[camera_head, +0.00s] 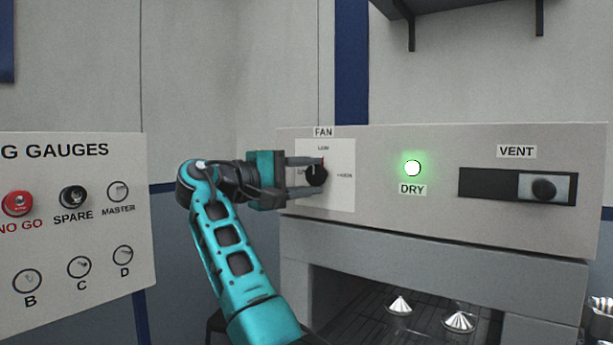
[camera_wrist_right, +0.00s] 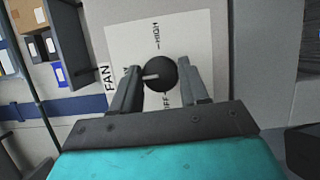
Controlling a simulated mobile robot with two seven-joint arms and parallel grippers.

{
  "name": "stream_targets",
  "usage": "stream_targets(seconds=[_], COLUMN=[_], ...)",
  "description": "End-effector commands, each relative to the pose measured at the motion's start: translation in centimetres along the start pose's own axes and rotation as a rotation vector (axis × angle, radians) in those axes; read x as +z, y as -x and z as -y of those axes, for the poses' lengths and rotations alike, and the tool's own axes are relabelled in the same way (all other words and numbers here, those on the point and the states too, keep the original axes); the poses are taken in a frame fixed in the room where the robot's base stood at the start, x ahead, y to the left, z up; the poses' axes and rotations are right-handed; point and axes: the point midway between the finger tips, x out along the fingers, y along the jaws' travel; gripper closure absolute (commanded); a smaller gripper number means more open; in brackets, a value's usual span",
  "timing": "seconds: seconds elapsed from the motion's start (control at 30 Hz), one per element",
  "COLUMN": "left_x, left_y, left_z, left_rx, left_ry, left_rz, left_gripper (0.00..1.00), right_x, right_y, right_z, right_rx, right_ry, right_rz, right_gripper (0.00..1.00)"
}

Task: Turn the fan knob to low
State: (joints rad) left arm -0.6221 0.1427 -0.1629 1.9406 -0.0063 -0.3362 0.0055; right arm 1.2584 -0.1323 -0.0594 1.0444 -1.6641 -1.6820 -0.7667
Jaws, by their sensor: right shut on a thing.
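The black round fan knob (camera_head: 318,176) sits on a white dial plate (camera_head: 342,198) under the FAN label. In the head view LOW is above the knob, HIGH to its right, and OFF to its left, partly covered. My right gripper (camera_head: 314,173) reaches in from the left and is shut on the knob. In the right wrist view the knob (camera_wrist_right: 161,74) is between the two fingers (camera_wrist_right: 161,80). Its pale pointer points left there, toward the FAN label side, where LOW is mostly hidden by a finger. My left gripper is not in view.
The panel also has a lit green DRY lamp (camera_head: 412,168) and a VENT slider (camera_head: 543,188) at its right end. An open chamber (camera_head: 380,300) with metal cones lies below. A gauges board (camera_head: 75,240) stands left of my arm. A shelf (camera_head: 455,12) hangs above.

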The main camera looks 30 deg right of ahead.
Motion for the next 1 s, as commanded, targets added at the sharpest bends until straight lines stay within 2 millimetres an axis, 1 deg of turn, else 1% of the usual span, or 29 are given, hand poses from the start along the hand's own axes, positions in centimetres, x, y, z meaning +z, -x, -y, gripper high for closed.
stream_targets(seconds=[0.53,0.57,0.6,0.8,1.0], left_x=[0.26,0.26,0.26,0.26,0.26], left_y=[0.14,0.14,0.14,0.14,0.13], left_z=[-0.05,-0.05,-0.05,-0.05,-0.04], left_rx=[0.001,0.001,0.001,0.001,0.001], left_ry=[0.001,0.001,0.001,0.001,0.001], left_rz=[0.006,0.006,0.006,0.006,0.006], left_gripper=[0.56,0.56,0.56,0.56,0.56], right_x=[-0.04,-0.04,-0.04,-0.02,-0.01], right_y=[0.00,0.00,0.00,0.00,0.02], right_z=[-0.06,-0.06,-0.07,-0.05,-0.04], right_rx=[-0.010,-0.010,-0.010,-0.010,-0.010], right_ry=[-0.026,-0.026,-0.026,-0.025,-0.025], right_rz=[-0.003,-0.003,-0.003,-0.002,-0.001], right_gripper=[0.86,0.55,0.51,0.32,0.32])
